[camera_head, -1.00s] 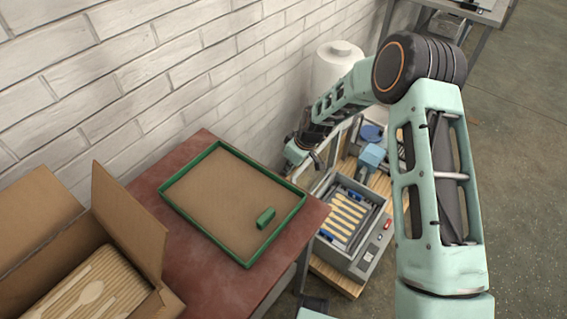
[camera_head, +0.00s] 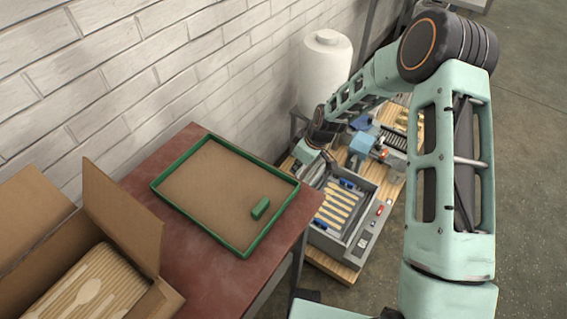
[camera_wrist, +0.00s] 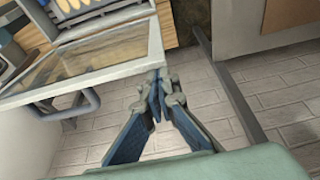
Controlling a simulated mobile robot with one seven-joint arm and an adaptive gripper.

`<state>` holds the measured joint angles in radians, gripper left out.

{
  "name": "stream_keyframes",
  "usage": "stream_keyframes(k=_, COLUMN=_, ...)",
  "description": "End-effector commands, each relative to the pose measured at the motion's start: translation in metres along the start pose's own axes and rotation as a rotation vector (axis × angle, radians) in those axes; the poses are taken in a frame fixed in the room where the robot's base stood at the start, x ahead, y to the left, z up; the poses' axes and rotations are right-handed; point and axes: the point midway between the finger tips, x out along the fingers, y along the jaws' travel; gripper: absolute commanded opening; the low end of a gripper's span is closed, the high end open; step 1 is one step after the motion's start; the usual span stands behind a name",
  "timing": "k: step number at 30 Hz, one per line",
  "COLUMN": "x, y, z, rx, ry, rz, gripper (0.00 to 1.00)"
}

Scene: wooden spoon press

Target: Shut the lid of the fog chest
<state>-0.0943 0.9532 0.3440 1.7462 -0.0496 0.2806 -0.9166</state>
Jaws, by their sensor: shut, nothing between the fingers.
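The fog chest (camera_head: 362,238) is a grey box on a wooden board, seen right of the red table in the head view. It stands open, with pale wooden spoons (camera_head: 336,208) inside. Its lid, a pale frame with a clear pane, fills the upper left of the wrist view (camera_wrist: 85,62), with a grey bar handle (camera_wrist: 75,108) on it. My gripper (camera_wrist: 163,88) is shut and empty, its fingertips close by the lid's corner; I cannot tell whether they touch. In the head view my wrist is at the chest's wall side, and the fingertips are hidden.
The red table (camera_head: 185,262) holds a green-rimmed tray (camera_head: 220,190) with a green block (camera_head: 260,208). An open cardboard box (camera_head: 125,225) of spoons is at left. A white tank (camera_head: 325,70) stands by the brick wall. Blue machinery (camera_head: 363,145) sits behind the chest.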

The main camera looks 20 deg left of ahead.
Motion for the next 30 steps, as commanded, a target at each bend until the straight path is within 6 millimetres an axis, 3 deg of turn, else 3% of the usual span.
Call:
stream_keyframes(k=1, x=-0.003, y=0.003, z=0.016, rx=0.006, ry=-0.001, rz=0.000, gripper=0.00)
stream_keyframes(k=11, x=-0.003, y=0.006, z=0.113, rx=0.007, ry=-0.001, rz=-0.002, gripper=0.00)
stream_keyframes(k=21, x=0.028, y=0.006, z=0.207, rx=0.006, ry=0.000, rz=-0.002, gripper=0.00)
stream_keyframes(k=24, x=0.039, y=0.006, z=0.228, rx=0.004, ry=0.000, rz=-0.002, gripper=0.00)
stream_keyframes(k=30, x=0.055, y=0.006, z=0.253, rx=0.001, ry=0.000, rz=0.000, gripper=0.00)
